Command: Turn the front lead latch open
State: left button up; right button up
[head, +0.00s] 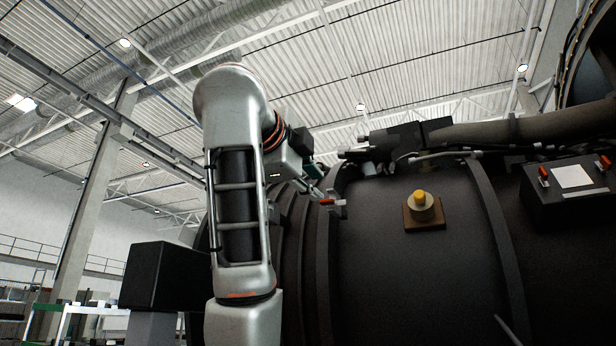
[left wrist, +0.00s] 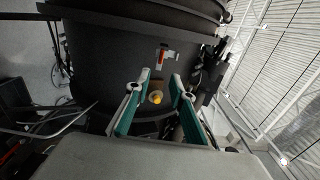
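A small latch with a red handle and pale end (head: 333,202) sits on the dark engine casing, beside a raised band. It also shows in the left wrist view (left wrist: 163,57), beyond my fingertips. My left gripper (head: 312,187) is close to this latch in the head view, and its fingers are partly hidden by my arm. In the left wrist view my left gripper (left wrist: 159,78) has its two teal fingers spread apart with nothing held between them. The latch appears apart from the fingertips. My right gripper is not in view.
A yellow-capped fitting on a brown base (head: 421,207) stands out from the casing. A dark box (head: 560,198) with a white label and red latches is at the right. Pipes and leads (head: 440,155) run along the top of the engine (head: 400,280).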

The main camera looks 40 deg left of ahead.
pick_arm(q)
jog(key=shift+v, duration=1.15)
